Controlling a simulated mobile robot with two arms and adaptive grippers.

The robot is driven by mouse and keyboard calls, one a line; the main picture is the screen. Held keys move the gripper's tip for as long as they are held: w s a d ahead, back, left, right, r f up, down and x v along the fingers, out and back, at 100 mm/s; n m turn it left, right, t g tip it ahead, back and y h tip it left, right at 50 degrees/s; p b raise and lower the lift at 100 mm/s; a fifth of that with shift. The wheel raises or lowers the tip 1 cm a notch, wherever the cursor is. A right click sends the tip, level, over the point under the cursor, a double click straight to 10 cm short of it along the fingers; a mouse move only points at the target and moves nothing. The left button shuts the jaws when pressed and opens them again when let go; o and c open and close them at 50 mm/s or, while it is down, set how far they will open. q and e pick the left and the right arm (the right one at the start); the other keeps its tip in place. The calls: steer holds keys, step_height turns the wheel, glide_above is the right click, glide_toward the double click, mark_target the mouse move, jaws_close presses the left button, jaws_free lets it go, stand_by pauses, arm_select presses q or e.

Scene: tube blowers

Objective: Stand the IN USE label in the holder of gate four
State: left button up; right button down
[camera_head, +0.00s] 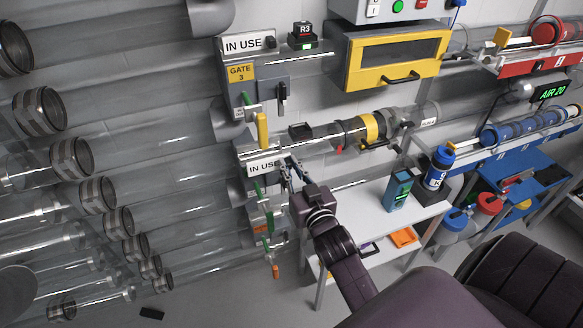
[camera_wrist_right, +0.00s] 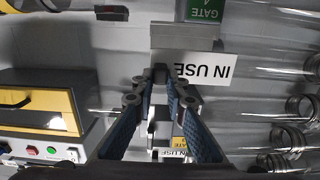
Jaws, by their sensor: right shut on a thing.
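A white IN USE label (camera_head: 264,168) is at the fourth gate in the head view, beside my right gripper (camera_head: 285,165). In the right wrist view, which looks upside down, my right gripper (camera_wrist_right: 161,76) is shut on one end of this label (camera_wrist_right: 212,70). The label's edge lies against a grey holder bar (camera_wrist_right: 186,37), next to the green GATE 4 sign (camera_wrist_right: 206,10). I cannot tell whether the label sits inside the holder's slot. My left gripper is not in view.
Another IN USE label (camera_head: 243,44) stands above the yellow GATE 3 sign (camera_head: 240,73). A clear tube (camera_head: 320,137) runs close above my right gripper. A white table (camera_head: 350,215) with a blue-capped bottle (camera_head: 438,168) stands to the right. Clear tubes fill the left side.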

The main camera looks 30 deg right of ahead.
mark_target(286, 158)
steer(key=shift+w+d, duration=0.1)
steer(key=shift+w, duration=0.4)
steer(key=x, duration=0.2)
steer(key=shift+w+d, duration=0.1)
steer(key=shift+w, duration=0.15)
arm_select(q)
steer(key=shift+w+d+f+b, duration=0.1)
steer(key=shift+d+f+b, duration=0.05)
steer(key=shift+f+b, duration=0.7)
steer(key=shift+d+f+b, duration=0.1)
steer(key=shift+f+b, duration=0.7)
arm_select(e)
steer(key=shift+w+d+f, duration=0.2)
steer(key=shift+w+f, duration=0.25)
steer(key=shift+w, duration=0.6)
steer(key=shift+w+d+f, duration=0.25)
steer(key=shift+w+f, duration=0.15)
steer(key=shift+w, duration=0.65)
steer(key=shift+w+d+f, duration=0.2)
steer(key=shift+w+f, duration=0.25)
steer(key=shift+w, duration=0.55)
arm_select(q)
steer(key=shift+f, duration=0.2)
arm_select(e)
steer(key=shift+f, duration=0.4)
steer(key=c, duration=1.8)
jaws_free()
steer(key=shift+c, duration=0.2)
